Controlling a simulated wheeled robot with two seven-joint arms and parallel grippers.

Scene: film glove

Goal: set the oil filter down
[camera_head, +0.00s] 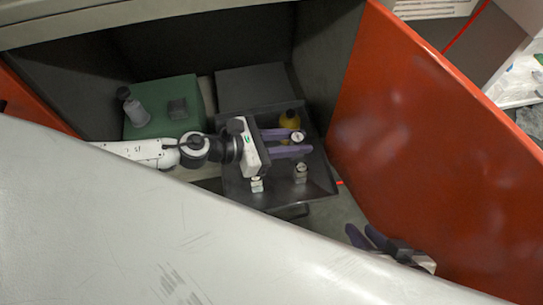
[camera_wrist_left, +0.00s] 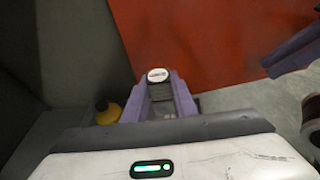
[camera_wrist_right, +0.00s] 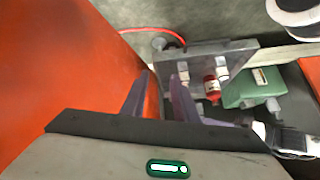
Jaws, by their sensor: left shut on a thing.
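The oil filter, with a round white top and a grey body, is between the purple fingers of my left gripper in the left wrist view (camera_wrist_left: 157,76). In the head view its white top (camera_head: 298,136) shows between those fingers. My left gripper (camera_head: 293,143) is shut on it, over a dark tray (camera_head: 238,187). I cannot tell whether the filter's base touches the tray. My right gripper (camera_head: 372,238) is open and empty at the lower right, apart from the tray; its spread fingers (camera_wrist_right: 155,90) show in the right wrist view.
A yellow item (camera_head: 289,119) stands behind my left fingers. Two small jars (camera_head: 257,185) (camera_head: 301,173) stand near the tray's front. A green box (camera_head: 150,125) is at left. An orange-red panel (camera_head: 430,140) bounds the right side; a pale panel (camera_head: 130,220) covers the foreground.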

